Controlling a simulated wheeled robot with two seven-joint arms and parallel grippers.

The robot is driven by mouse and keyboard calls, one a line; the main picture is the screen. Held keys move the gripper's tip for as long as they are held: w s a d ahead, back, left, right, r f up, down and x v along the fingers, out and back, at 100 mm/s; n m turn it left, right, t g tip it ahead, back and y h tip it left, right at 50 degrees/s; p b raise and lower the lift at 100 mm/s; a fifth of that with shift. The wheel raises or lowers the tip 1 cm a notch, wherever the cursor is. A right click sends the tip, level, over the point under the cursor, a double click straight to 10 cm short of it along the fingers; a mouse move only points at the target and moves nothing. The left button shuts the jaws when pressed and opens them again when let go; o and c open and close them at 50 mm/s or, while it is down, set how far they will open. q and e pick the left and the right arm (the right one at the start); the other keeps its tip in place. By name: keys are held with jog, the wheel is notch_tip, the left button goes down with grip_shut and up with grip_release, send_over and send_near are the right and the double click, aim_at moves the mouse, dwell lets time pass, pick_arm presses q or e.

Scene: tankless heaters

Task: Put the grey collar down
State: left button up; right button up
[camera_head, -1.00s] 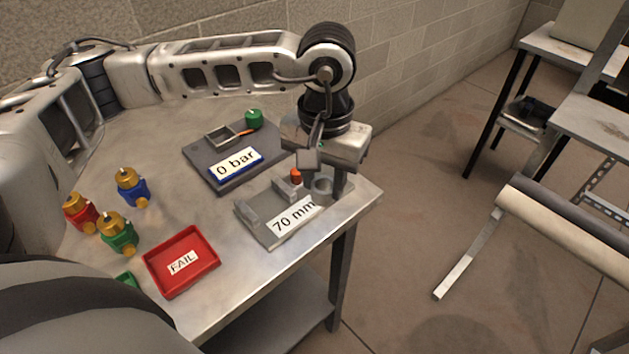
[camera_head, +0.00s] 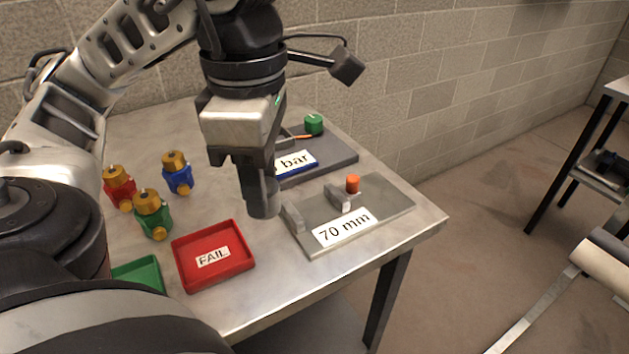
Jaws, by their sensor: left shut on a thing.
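My left gripper (camera_head: 257,182) points down over the table, left of the "70 mm" plate. It is shut on the grey collar (camera_head: 264,206), a short grey cylinder at its fingertips. The collar appears between the red FAIL tray (camera_head: 214,256) and the grey "70 mm" plate (camera_head: 385,212); its height above the table is hard to judge. The fingers hide part of it. My right gripper is not in view.
Valves with gold tops in red (camera_head: 119,188), blue (camera_head: 177,174) and green (camera_head: 152,214) stand at the left. A green tray (camera_head: 138,273) is beside the red one. The "bar" plate (camera_head: 335,153) with a green knob (camera_head: 313,124) lies behind, partly hidden.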

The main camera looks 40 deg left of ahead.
aim_at(346, 189)
pick_arm(q)
jog(key=w+a+f, duration=0.1)
jog(key=w+f, duration=0.2)
jog(key=w, duration=0.1)
jog(key=w+a+f+b, duration=0.1)
jog(key=w+f, duration=0.1)
jog(key=w, duration=0.2)
jog(key=w+a+f+b, duration=0.1)
jog(key=w+a+f, duration=0.1)
jog(key=w+f, duration=0.1)
jog(key=shift+w+a+f, duration=0.1)
jog(key=shift+w+f, duration=0.25)
jog(key=shift+w, duration=0.2)
jog(key=shift+w+f, duration=0.15)
jog(key=shift+f, duration=0.05)
jog(key=f, duration=0.3)
jog(key=shift+w+a+f, duration=0.2)
jog(key=shift+w+f, duration=0.1)
jog(key=shift+f, duration=0.1)
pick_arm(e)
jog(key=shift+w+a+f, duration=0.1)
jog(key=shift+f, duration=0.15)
pick_arm(q)
jog(key=shift+f, duration=0.2)
jog(key=o, duration=1)
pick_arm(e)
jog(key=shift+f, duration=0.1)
